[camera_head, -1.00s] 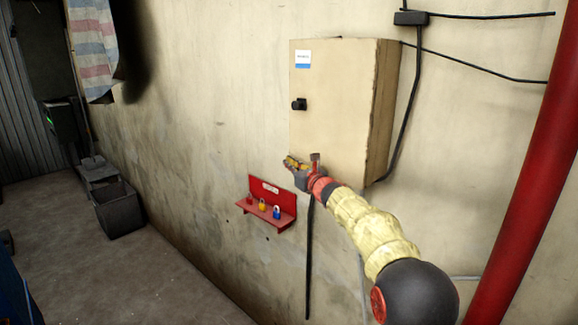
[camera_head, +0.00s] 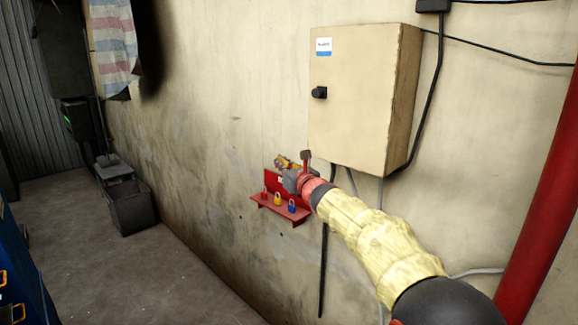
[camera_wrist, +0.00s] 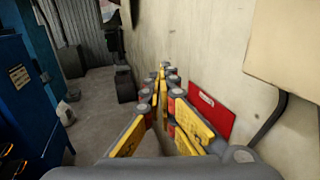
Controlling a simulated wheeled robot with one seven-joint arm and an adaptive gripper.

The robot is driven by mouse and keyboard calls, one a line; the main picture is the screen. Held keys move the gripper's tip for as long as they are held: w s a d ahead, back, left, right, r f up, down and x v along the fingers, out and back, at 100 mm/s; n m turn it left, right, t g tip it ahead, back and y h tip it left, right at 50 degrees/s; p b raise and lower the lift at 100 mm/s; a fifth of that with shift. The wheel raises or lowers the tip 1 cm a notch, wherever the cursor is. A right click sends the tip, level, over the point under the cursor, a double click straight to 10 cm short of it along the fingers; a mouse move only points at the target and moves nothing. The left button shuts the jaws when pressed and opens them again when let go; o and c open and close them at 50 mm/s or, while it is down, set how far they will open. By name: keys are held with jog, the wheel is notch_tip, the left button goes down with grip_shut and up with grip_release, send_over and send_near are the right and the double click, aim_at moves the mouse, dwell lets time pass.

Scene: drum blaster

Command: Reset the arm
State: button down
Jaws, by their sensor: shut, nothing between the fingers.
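My gripper (camera_head: 281,163) is at the end of my outstretched arm, close to the wall in the head view. It hangs in front of the upper part of the red wall shelf (camera_head: 268,198) and hides some of its back plate. In the wrist view my yellow and grey fingers (camera_wrist: 160,85) point along the wall. They are shut and hold nothing. The shelf's red back plate (camera_wrist: 213,110) shows to their right.
A beige electrical box (camera_head: 360,95) with a black knob is just right of my gripper. Red, yellow and blue padlocks (camera_head: 277,199) stand on the shelf. A red pipe (camera_head: 545,210) rises at right. Blue cabinet (camera_wrist: 25,100) at left; open floor (camera_head: 150,270) between.

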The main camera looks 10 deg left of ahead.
jog(key=s+a+f+n+g+y, duration=0.1)
jog(key=s+a+f+n+g, duration=0.2)
jog(key=s+f+n+g, duration=0.55)
jog(key=s+d+f+n+h+b, duration=0.1)
jog(key=s+d+f+n, duration=0.2)
jog(key=s+f+n, duration=0.3)
jog(key=s+d+f+n+h+b, duration=0.1)
jog(key=s+d+f+n, duration=0.3)
jog(key=s, duration=0.3)
jog(key=s+d+f+n+h+b, duration=0.3)
jog(key=s+d+f, duration=0.1)
jog(key=s+d, duration=0.7)
jog(key=s+d+f+n+h+b, duration=0.3)
jog(key=s+d, duration=0.8)
jog(key=d, duration=0.4)
jog(key=s+d+f+n+h+b, duration=0.3)
jog(key=s+d+f+h, duration=0.1)
jog(key=s+d, duration=0.7)
jog(key=d+f, duration=0.1)
jog(key=d, duration=0.2)
jog(key=shift+s+f+h+b, duration=0.2)
jog(key=shift+s+h+b, duration=0.1)
jog(key=shift+n, duration=0.25)
